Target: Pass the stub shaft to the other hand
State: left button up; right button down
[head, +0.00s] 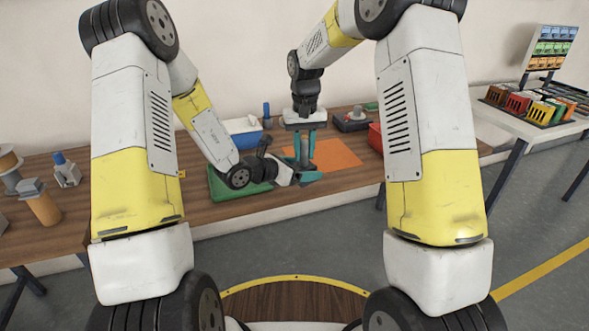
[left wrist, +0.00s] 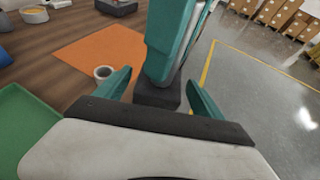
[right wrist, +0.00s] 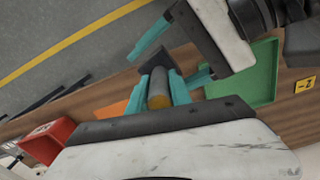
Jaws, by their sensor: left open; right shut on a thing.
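The stub shaft (head: 304,148) is a grey cylinder with a dark square block at its lower end. My right gripper (head: 304,158) reaches down from above and is shut on the cylinder, holding it above the table. In the right wrist view the shaft (right wrist: 158,84) stands between the teal fingers, its near end brownish yellow. My left gripper (head: 301,172) comes in from the left, low beside the shaft's lower end, and is open. In the left wrist view the dark block (left wrist: 157,96) shows between its spread fingers; I cannot tell whether they touch it.
A green tray (right wrist: 247,76) lies beside the left gripper, and an orange mat (head: 335,153) lies behind the shaft. A blue bin (head: 242,126) and a red bin (head: 375,138) stand farther back. A pale ring-shaped thing (left wrist: 103,72) shows by the mat's edge. The table's front edge is close.

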pick_arm(q)
jog(key=shift+w+d+f, duration=0.1)
jog(key=shift+w+d, duration=0.05)
jog(key=shift+d, duration=0.1)
grip_shut()
pick_arm(e)
jog(key=c, duration=1.1)
grip_release()
